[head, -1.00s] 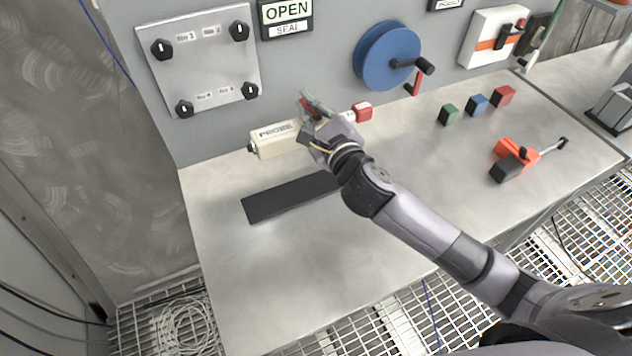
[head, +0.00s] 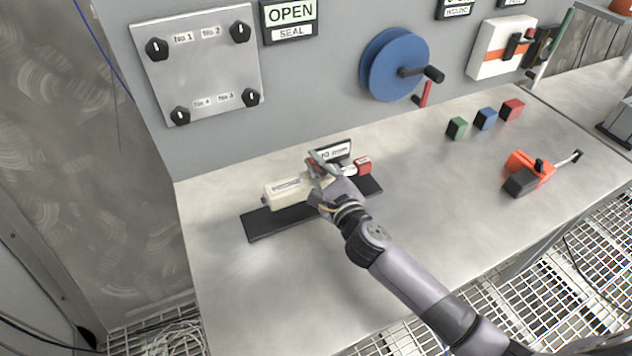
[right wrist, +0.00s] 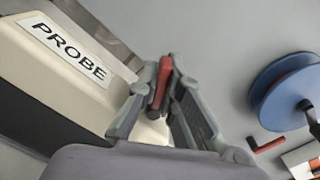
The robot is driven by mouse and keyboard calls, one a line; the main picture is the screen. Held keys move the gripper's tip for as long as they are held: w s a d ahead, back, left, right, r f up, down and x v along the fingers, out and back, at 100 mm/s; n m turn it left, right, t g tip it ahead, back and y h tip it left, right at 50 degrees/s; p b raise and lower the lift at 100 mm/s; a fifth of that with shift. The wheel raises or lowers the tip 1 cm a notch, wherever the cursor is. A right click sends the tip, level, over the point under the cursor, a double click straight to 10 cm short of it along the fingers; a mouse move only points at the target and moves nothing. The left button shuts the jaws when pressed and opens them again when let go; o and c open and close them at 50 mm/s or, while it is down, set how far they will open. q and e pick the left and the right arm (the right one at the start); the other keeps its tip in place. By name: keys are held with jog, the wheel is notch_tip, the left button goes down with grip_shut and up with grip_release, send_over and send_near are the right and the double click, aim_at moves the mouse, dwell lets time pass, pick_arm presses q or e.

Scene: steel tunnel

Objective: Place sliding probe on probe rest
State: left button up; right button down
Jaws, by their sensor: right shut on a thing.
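The sliding probe (head: 283,192) is a long cream body with a red end (head: 363,165). My right gripper (head: 319,165) is shut on it near its middle and covers part of it. The right wrist view shows the cream body with its PROBE label (right wrist: 70,52) beside the fingers (right wrist: 165,88), with a red piece between them. The black flat strip (head: 262,225), apparently the probe rest, lies on the bench. The probe is over the strip, roughly parallel to it; I cannot tell if they touch. My left gripper is not in view.
A small sign (head: 335,151) is behind the probe. The wall carries a knob panel (head: 200,65) and a blue reel (head: 392,65). The front of the bench (head: 300,290) is clear.

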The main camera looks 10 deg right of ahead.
notch_tip(320, 180, down, 4)
jog(key=shift+r+b, duration=0.15)
jog(key=shift+b, duration=0.65)
jog(key=shift+f, duration=0.3)
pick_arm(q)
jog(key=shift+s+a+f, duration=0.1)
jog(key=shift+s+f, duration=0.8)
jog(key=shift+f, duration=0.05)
pick_arm(e)
jog(key=shift+f, duration=0.2)
jog(key=c, duration=1.8)
grip_release()
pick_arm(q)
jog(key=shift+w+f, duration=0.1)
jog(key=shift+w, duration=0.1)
pick_arm(e)
jog(key=shift+o, duration=0.2)
